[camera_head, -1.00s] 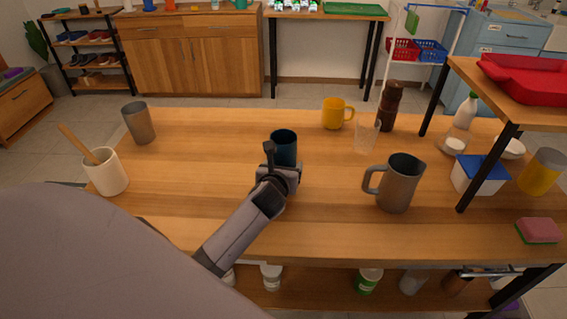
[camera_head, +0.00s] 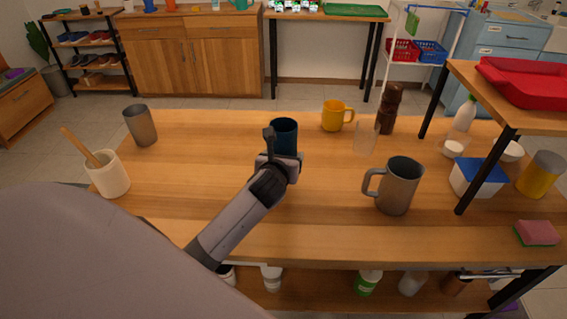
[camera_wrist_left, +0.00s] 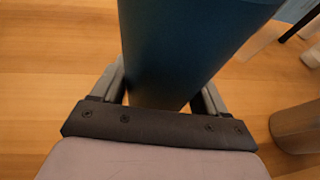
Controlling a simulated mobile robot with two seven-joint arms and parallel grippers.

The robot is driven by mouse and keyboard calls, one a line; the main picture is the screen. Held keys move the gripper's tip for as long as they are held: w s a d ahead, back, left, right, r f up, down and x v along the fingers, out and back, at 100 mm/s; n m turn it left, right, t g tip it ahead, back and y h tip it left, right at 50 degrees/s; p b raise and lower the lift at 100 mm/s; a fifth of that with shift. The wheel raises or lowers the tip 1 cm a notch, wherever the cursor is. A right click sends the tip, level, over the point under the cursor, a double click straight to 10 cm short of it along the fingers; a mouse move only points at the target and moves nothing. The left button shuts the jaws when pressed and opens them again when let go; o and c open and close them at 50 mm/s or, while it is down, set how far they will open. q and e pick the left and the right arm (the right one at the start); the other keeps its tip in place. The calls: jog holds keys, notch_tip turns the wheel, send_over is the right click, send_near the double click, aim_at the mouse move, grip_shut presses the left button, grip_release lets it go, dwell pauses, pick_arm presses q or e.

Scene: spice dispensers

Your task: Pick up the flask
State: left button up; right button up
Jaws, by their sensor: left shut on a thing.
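The flask is a dark blue, open-topped cylinder (camera_head: 285,132) near the middle of the wooden table. It stands about upright. My left gripper (camera_head: 280,158) is shut on its lower part from the near side. In the left wrist view the blue flask (camera_wrist_left: 180,45) fills the space between the two fingers. The gripper hides the flask's base in the head view, so any gap above the table is hard to judge. My right gripper is not in view.
A grey pitcher (camera_head: 398,187) stands to the right. A clear glass (camera_head: 366,138), a yellow mug (camera_head: 332,117) and a brown grinder (camera_head: 390,108) stand behind right. A grey tumbler (camera_head: 140,125) and a white mortar (camera_head: 110,178) stand left. The table between them and the flask is clear.

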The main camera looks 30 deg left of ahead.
pick_arm(q)
notch_tip(320, 180, up, 16)
jog(key=p, duration=0.1)
jog(key=shift+f, duration=0.25)
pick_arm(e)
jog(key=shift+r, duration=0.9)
